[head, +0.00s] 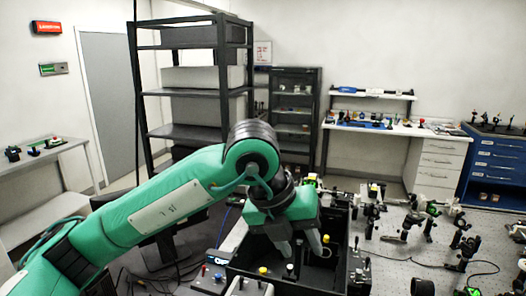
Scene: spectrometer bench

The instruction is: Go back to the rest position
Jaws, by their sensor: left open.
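My left arm comes in from the left, and my left gripper (299,246) points down over the open black box (337,272) on the bench. The gripper is open, with its two fingers apart, and I see nothing between them. The fingertips are low, near the inside of the box; I cannot tell whether they touch anything. My right gripper is not in view.
Knobbed parts, one yellow-topped (263,270), stand at the box's front. Optical mounts (408,226) crowd the perforated bench (400,262) to the right. A black shelf rack (190,132) stands behind my arm. A blue drawer cabinet (495,170) is at the far right.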

